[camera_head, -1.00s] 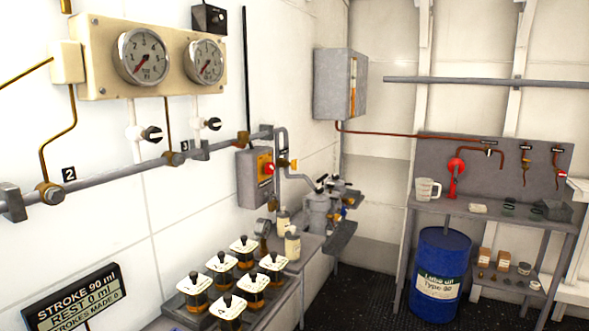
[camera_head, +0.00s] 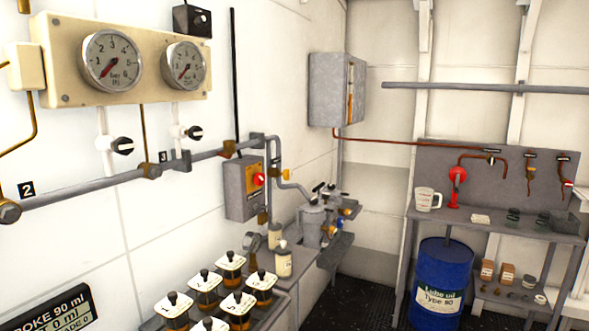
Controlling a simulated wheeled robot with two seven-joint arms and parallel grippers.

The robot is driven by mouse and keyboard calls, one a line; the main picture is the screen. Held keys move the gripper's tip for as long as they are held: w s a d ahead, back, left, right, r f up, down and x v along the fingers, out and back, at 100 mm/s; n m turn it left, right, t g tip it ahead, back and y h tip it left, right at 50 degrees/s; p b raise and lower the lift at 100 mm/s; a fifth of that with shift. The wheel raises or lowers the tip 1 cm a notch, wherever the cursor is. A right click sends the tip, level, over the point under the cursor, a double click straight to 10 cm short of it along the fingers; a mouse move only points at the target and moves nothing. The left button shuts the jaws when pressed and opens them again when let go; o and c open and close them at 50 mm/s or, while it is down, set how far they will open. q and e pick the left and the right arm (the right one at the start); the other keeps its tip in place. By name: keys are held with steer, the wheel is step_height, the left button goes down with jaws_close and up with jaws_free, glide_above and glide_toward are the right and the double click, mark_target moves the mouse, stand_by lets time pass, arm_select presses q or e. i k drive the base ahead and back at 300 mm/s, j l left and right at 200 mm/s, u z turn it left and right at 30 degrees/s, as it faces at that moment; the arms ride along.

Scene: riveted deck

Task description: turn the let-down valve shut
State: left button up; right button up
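No label that I can read marks the let-down valve, so I cannot tell which one it is. Two white valves with black knobs, a left one (camera_head: 122,146) and a right one (camera_head: 194,132), sit below the gauges on the left wall. A small yellow-handled fitting (camera_head: 286,175) is on the pipe beside the grey switch box. More small valves or levers (camera_head: 341,212) top the grey filter unit (camera_head: 312,226), too small to tell apart. Neither of my grippers is in view.
Two gauges (camera_head: 112,60) have needles at the low end. A grey box with a red knob (camera_head: 245,187) hangs on the wall. Several sample jars (camera_head: 230,268) stand on a low bench. A blue drum (camera_head: 441,276) stands under the right-hand bench. Dark floor (camera_head: 367,303) shows between.

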mark_target(286, 174)
steer(key=i+l, duration=1.9)
steer(key=i+l+u, duration=0.7)
steer(key=l+u, duration=0.2)
steer(key=i+l+u, duration=0.15)
steer(key=l+u, duration=0.15)
steer(key=l, duration=0.25)
